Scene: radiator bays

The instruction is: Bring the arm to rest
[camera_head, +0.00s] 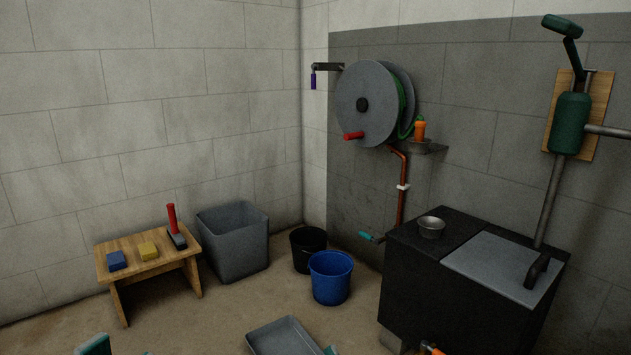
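Neither of my grippers can be made out in the head view. A teal piece (95,345) is cut off by the bottom edge at the lower left, with a small dark tip beside it. I cannot tell what it belongs to. No object is seen held.
A wooden bench (128,262) bears a blue block (117,260), a yellow block (148,250) and a red-handled brush (174,228). A grey bin (235,245), black bucket (305,262), blue bucket (331,282) and grey tray (283,338) stand on the floor. A black cabinet (430,295) stands right.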

